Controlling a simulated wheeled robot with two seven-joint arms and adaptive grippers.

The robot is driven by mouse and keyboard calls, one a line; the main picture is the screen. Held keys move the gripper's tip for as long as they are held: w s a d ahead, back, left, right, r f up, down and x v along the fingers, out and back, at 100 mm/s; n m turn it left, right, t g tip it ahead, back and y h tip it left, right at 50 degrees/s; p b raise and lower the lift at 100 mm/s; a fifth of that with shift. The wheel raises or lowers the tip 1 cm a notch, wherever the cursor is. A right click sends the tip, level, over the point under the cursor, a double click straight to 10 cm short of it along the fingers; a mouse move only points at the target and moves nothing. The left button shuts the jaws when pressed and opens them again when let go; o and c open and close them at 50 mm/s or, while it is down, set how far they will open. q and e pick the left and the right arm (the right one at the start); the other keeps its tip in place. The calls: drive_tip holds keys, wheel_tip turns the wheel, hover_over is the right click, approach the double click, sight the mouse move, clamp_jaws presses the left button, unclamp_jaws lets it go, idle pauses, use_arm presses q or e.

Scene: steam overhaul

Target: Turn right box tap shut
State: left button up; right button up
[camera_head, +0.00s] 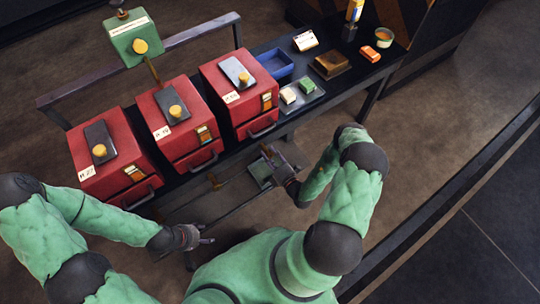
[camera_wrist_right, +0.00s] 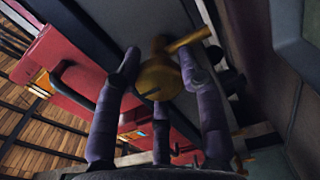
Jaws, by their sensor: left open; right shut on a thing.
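Three red boxes stand in a row, the right red box (camera_head: 238,90) among them. In the right wrist view a brass tap (camera_wrist_right: 158,76) with a lever handle (camera_wrist_right: 188,40) sits below a dark surface. My right gripper (camera_head: 270,156) is below the front of the right box. In the wrist view its purple fingers (camera_wrist_right: 165,80) are closed around the brass tap; the handle sticks out to the upper right. In the head view the gripper hides most of this tap. My left gripper (camera_head: 208,234) is open and empty, low in front of the boxes.
The middle red box (camera_head: 183,118) and left red box (camera_head: 112,157) share the dark bench. A green box (camera_head: 138,42) stands behind them. A blue tray (camera_head: 273,64) and small blocks lie to the right. A grey-green box (camera_head: 259,172) sits below the bench edge near my right gripper.

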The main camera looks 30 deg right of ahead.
drive_tip(key=shift+s+a+f, duration=0.15)
drive_tip(key=shift+a, duration=0.25)
drive_tip(key=o, duration=1.1)
drive_tip(key=shift+c, duration=0.2)
drive_tip(key=shift+o, duration=0.4)
drive_tip(key=shift+d, duration=0.15)
drive_tip(key=s, duration=1.2)
drive_tip(key=shift+d, duration=0.45)
drive_tip(key=shift+w+a, duration=0.1)
